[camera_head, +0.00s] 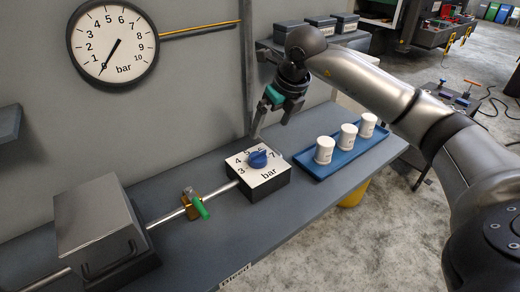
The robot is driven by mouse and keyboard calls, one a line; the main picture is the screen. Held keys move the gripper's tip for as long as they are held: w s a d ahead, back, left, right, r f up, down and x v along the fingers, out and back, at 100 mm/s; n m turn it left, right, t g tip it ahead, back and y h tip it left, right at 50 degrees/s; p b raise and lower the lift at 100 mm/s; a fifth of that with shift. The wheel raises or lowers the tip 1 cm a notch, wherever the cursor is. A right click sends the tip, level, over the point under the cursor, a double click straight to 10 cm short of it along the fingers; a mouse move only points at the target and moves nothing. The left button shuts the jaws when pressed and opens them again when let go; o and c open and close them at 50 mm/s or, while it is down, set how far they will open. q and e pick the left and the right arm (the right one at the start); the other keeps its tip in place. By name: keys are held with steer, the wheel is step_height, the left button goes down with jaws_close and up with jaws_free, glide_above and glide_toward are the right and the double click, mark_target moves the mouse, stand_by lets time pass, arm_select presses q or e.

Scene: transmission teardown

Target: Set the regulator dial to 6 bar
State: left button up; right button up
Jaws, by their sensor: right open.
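The regulator (262,185) is a dark box with a white top face on the bench, numbered 3 to 7 and marked "bar". A blue dial knob (258,159) sits on this face. Its pointer setting is too small to tell. My right gripper (271,127) is open and empty, above and just behind the regulator, apart from the knob. The round wall gauge (113,43), marked 0 to 10 bar, has its black needle pointing down-left at about 0.
A pipe with a brass valve and green handle (200,207) runs from the regulator to a grey box (100,225). A blue tray (345,165) with three white cups (348,136) lies right of the regulator. The bench front is clear around a "Bleed" label (235,277).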

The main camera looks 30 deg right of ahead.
mark_target(258, 153)
steer(key=x, duration=1.2)
steer(key=shift+b, duration=0.35)
steer(key=shift+r, duration=0.1)
steer(key=c, duration=1.4)
